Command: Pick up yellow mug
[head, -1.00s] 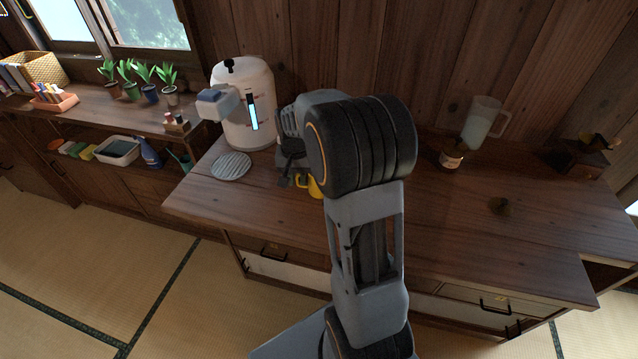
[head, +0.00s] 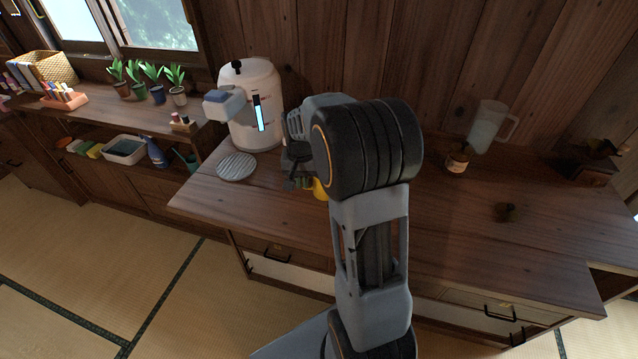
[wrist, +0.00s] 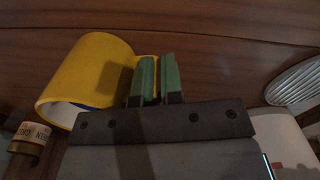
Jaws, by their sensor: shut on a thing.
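The yellow mug (wrist: 92,68) shows in the wrist view at the left, with its open rim facing the lower left of the picture. My gripper (wrist: 155,78) has its two green fingers close together on the mug's right side, where the handle is, and is shut on it. In the head view only a small yellow part of the mug (head: 319,188) shows, behind my arm. My gripper in the head view (head: 292,183) is partly hidden by my own arm. I cannot tell whether the mug is clear of the counter.
A white water dispenser (head: 245,105) stands behind left on the counter (head: 450,235), with a round grey grille (head: 237,166) before it. The front right counter is clear.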

